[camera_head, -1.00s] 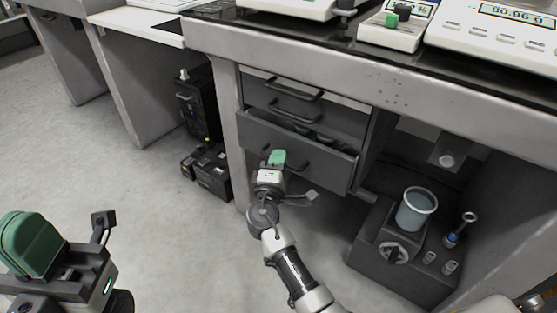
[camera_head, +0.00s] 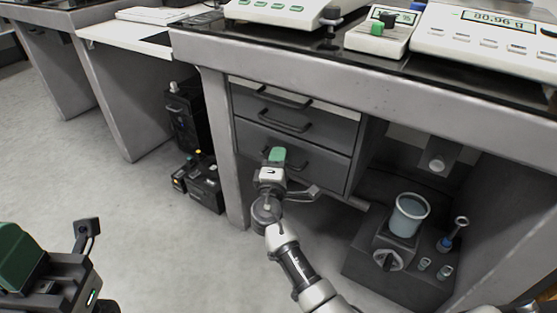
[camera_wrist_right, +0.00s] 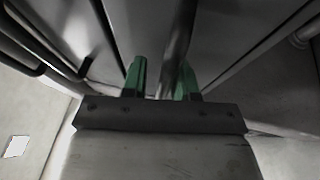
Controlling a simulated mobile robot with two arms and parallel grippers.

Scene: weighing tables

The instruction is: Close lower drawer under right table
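The lower drawer (camera_head: 325,166) is the bottom of the grey drawers under the right table (camera_head: 330,78). Its front looks flush with the drawers above, with no open gap showing. My right gripper (camera_head: 276,156) is at the lower drawer's front, by its handle, which it partly hides. In the right wrist view its two green fingertips (camera_wrist_right: 162,80) are apart. A dark bar, apparently the handle (camera_wrist_right: 179,40), runs between or just beyond them; I cannot tell whether they touch it. My left gripper (camera_head: 45,265) is at the bottom left, cut off by the frame, away from the drawers.
Right of the drawers, a dark box (camera_head: 395,275) carries a blue-grey beaker (camera_head: 408,216) and small glass items. Black boxes (camera_head: 200,185) stand on the floor left of the drawers. Scales (camera_head: 480,40) stand on the tabletop. The floor at left is clear.

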